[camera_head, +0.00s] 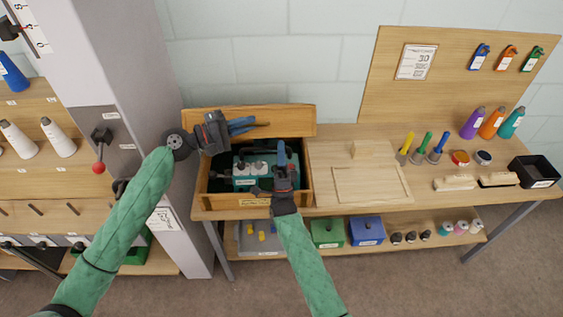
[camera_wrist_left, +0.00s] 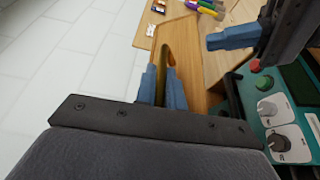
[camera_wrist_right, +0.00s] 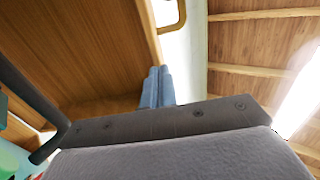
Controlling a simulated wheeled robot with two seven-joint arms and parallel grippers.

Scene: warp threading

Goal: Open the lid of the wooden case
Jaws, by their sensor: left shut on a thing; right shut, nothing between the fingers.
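The wooden case (camera_head: 305,185) sits on the left end of the bench. Its lid (camera_head: 290,118) is raised along the back edge, and its inside faces me. My left gripper (camera_head: 254,124) is in front of the lid. In the left wrist view its blue fingers are shut on a brass handle (camera_wrist_left: 160,72) at the lid's edge. My right gripper (camera_head: 280,148) is shut and empty over the case opening. The right wrist view shows its closed fingertips (camera_wrist_right: 158,86) beside a wood panel. Inside the case is a teal device with knobs (camera_head: 246,176), partly hidden by my right gripper.
A wooden board (camera_head: 370,186) lies right of the case. Cones, bobbins and a black tray (camera_head: 534,171) stand farther right. A grey column (camera_head: 115,70) with a red-knobbed lever (camera_head: 99,165) is close on the left. Boxes sit on the shelf below.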

